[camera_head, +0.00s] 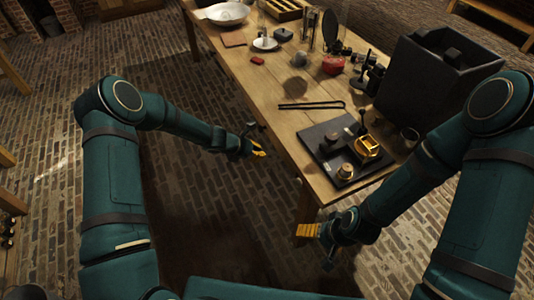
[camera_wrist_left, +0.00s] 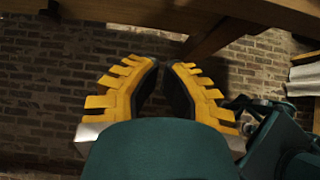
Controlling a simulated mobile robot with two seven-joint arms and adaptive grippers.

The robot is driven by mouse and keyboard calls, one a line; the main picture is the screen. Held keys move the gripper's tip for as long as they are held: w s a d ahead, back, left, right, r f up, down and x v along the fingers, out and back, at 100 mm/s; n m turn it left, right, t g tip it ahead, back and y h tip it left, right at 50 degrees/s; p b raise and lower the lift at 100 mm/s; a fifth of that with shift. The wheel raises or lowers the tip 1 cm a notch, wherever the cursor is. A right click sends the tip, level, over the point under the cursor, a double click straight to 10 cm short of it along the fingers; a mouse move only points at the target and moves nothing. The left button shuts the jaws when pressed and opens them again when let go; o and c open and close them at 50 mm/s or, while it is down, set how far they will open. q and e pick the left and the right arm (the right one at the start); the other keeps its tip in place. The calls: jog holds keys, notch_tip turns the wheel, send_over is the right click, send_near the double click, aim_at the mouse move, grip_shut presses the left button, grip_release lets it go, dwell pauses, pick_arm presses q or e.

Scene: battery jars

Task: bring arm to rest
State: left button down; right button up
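My left gripper (camera_head: 256,141) hangs over the brick floor beside the table's left edge in the head view. Its yellow finger and dark finger stand apart with nothing between them. In the left wrist view the two yellow-backed fingers of this gripper (camera_wrist_left: 163,66) show a gap with only brick behind it. My right gripper (camera_head: 317,246) is off the table's near end, at the lower right of the head view. Its yellow and dark fingers are apart, and I see nothing held.
The wooden table (camera_head: 262,88) bears a black tray (camera_head: 318,140) with brass parts at its near end. A large dark box (camera_head: 425,85) stands at the right, close to my right arm. A red item (camera_head: 333,65) and a white bowl (camera_head: 228,13) lie farther back.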

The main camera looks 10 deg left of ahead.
pick_arm(q)
jog(key=shift+s+a+r, duration=0.3)
jog(key=shift+a+r, duration=0.15)
jog(key=s+d+m+g+y, duration=0.1)
jog(key=s+m, duration=1)
jog(key=s, duration=0.3)
jog(key=s+d+f+m+g+y, duration=0.1)
jog(key=s+m+g+y, duration=0.1)
jog(key=s+m, duration=1)
jog(key=shift+s+d, duration=0.25)
jog(key=shift+s, duration=0.6)
